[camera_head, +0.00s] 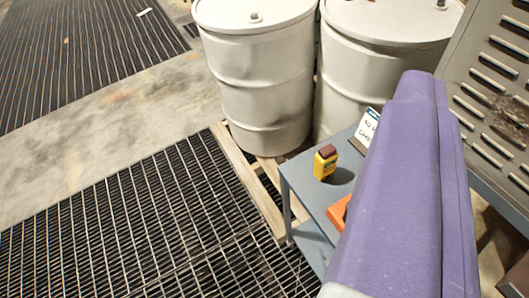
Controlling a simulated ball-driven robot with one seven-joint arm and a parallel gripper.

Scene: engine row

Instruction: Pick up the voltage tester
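A small yellow device with a dark top (325,163), which looks like the voltage tester, stands on the grey cart top near its left edge. It is in plain view, with a dark round patch beside it. A purple link of my arm (405,190) fills the lower right and hides much of the cart. My gripper's fingers do not show in this view, so its position relative to the tester cannot be seen.
The grey cart (307,194) also bears an orange object (339,212), partly hidden by my arm, and a small sign (367,128). Two white drums (262,85) stand behind on a wooden pallet (238,160). A louvred panel (485,80) is at right. Floor at left is open, with grating.

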